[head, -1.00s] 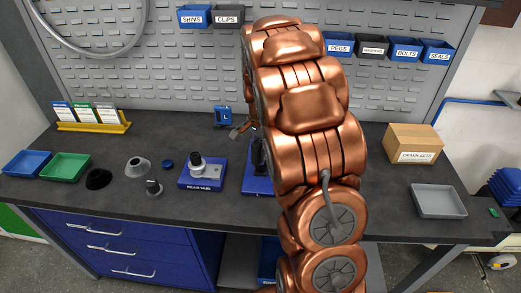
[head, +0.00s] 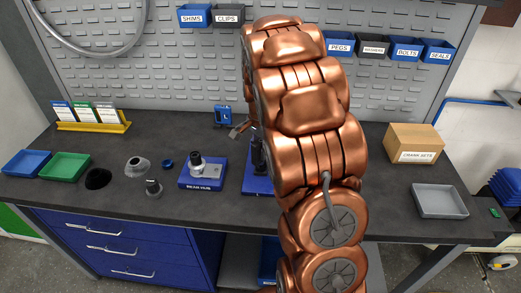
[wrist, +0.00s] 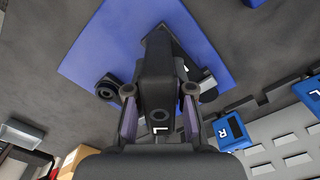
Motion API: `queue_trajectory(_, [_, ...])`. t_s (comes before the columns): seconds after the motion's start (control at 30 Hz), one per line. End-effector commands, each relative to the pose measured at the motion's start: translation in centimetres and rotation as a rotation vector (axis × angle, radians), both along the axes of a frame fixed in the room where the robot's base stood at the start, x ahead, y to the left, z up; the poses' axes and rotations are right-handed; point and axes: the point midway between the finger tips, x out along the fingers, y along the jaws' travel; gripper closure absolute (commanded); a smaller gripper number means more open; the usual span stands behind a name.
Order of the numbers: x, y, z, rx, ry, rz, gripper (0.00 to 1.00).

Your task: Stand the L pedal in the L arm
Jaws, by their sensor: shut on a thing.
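In the wrist view my gripper (wrist: 159,96) is shut on a black block-shaped pedal (wrist: 158,70) marked with a white L. The pedal is in front of a blue base plate (wrist: 100,60), which carries dark crank-arm parts, including a round dark end (wrist: 107,88) left of the pedal. The pedal hides much of these parts, so I cannot tell whether it touches or sits in the arm. In the head view my copper arm hides most of the gripper and the right part of the blue plate (head: 255,187).
Blue holders marked R (wrist: 231,130) and L (wrist: 313,88) stand near the plate. A rear hub stand (head: 202,175) is left of it, with a grey cone (head: 137,167) and trays (head: 64,167) farther left. A crank sets box (head: 414,146) and grey tray (head: 439,201) are right.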

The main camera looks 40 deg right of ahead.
Motion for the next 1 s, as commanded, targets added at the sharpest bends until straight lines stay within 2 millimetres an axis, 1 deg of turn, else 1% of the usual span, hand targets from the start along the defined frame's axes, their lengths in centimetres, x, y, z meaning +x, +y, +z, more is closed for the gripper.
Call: queue_trajectory(1.0, [0.0,0.0,-0.97,0.0,0.0,0.0,1.0])
